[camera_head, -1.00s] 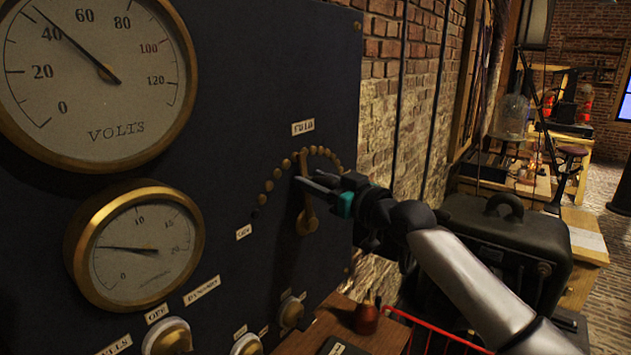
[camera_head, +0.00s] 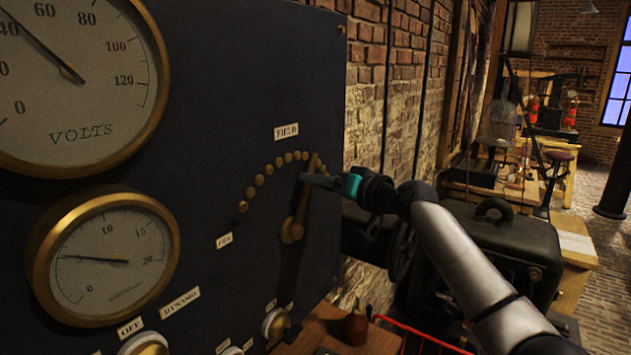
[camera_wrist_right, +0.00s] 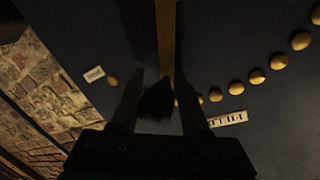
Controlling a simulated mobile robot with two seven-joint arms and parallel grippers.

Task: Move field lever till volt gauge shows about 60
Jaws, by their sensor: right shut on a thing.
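The volt gauge (camera_head: 110,110) is the large brass-rimmed dial at upper left in the head view, cut by the picture edge. Its needle points a little past 40, short of 60. The brass field lever (camera_head: 299,205) leans right of upright, its upper end near the right part of the arc of brass studs. My right gripper (camera_head: 312,180) is shut on the lever's upper part. In the right wrist view the lever (camera_wrist_right: 166,35) runs down between my fingers (camera_wrist_right: 160,105), where a dark shape hides its grip. My left gripper is not in view.
A smaller gauge (camera_head: 110,255) sits below the volt gauge. Knobs (camera_head: 277,322) line the panel's lower edge. A dark machine (camera_head: 500,245) stands right of the panel, under my right arm. A brick wall is close behind the panel's right edge.

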